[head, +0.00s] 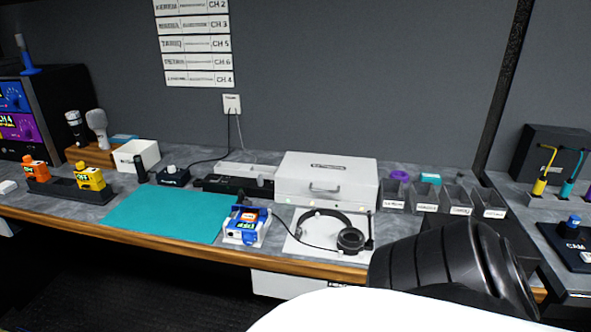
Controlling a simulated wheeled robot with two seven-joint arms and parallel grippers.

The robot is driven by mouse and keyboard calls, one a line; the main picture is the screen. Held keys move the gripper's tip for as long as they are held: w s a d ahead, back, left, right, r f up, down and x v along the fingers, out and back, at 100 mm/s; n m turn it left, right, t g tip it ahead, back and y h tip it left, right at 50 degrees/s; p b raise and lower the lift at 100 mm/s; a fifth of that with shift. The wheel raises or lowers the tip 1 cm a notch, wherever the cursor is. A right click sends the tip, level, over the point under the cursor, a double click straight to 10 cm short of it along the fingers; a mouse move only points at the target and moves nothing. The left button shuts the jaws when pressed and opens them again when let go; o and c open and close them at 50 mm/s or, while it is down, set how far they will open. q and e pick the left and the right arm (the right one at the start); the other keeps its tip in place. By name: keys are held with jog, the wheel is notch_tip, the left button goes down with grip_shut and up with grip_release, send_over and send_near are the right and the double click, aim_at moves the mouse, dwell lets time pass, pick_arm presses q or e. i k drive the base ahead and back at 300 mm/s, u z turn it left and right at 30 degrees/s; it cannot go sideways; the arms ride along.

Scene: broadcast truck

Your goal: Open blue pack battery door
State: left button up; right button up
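The blue pack (241,237) rests in a small white stand at the front of the bench, at the right edge of the teal mat (172,214). It has a small lit display and an orange-red label on its face. A dark blue part stands up behind its top edge. The pack is too small to tell whether that part is the battery door, or whether the door is open or shut. Neither of my grippers is in view. A black ribbed link and a white section of my own body fill the lower right.
Headphones (350,240) lie on a white sheet right of the pack, their cable reaching toward it. A white case (326,181) stands behind, with grey bins (425,195) to its right. Orange and yellow packs (90,179) sit in a dark holder at left. The teal mat is clear.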

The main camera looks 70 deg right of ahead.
aim_at(246, 204)
jog(key=k, duration=0.45)
jog(key=z, duration=0.9)
